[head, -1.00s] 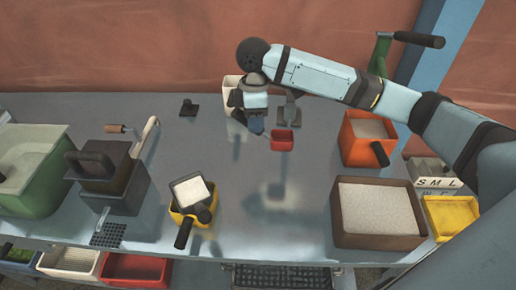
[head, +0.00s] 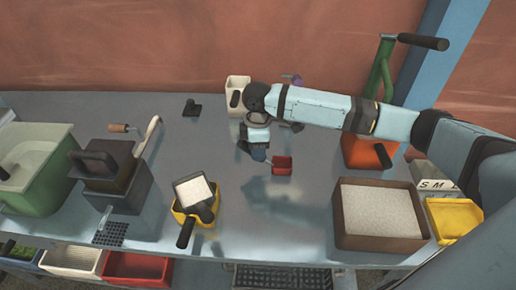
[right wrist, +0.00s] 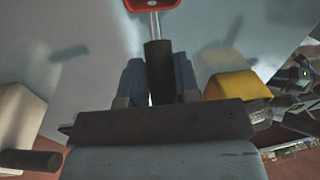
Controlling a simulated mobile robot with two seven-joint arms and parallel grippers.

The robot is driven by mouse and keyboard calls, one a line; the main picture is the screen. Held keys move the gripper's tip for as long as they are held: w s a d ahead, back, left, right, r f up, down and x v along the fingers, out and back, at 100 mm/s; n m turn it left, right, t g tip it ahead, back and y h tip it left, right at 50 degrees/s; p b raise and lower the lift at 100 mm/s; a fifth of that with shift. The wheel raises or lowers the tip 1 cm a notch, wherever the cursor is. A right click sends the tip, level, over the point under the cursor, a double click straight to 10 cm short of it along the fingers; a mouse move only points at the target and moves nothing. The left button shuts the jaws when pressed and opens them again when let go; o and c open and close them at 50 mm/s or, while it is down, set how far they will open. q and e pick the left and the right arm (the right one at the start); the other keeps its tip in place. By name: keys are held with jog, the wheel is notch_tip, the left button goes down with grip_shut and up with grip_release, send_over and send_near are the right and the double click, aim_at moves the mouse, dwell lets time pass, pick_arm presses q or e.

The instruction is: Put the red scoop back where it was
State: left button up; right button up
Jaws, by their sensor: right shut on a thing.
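The red scoop (head: 282,165) is held over the middle of the grey table, its bowl pointing right, with its shadow apart from it on the table. My right gripper (head: 258,154) is shut on its dark handle. In the right wrist view the handle (right wrist: 159,70) stands between the two blue fingers of the gripper (right wrist: 158,88), and the red bowl (right wrist: 150,5) is cut off at the top edge. My left gripper is in neither view.
A white container (head: 238,86) stands behind my right wrist. The table front centre is clear.

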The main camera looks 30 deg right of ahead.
jog(key=o, duration=0.9)
jog(key=shift+f, duration=0.15)
jog(key=shift+r, duration=0.3)
notch_tip(320, 180, up, 12)
jog(key=w, duration=0.1)
jog(key=shift+w+d+f, duration=0.15)
jog(key=shift+w+d, duration=0.15)
jog(key=shift+d, duration=0.1)
jog(key=shift+f, duration=0.1)
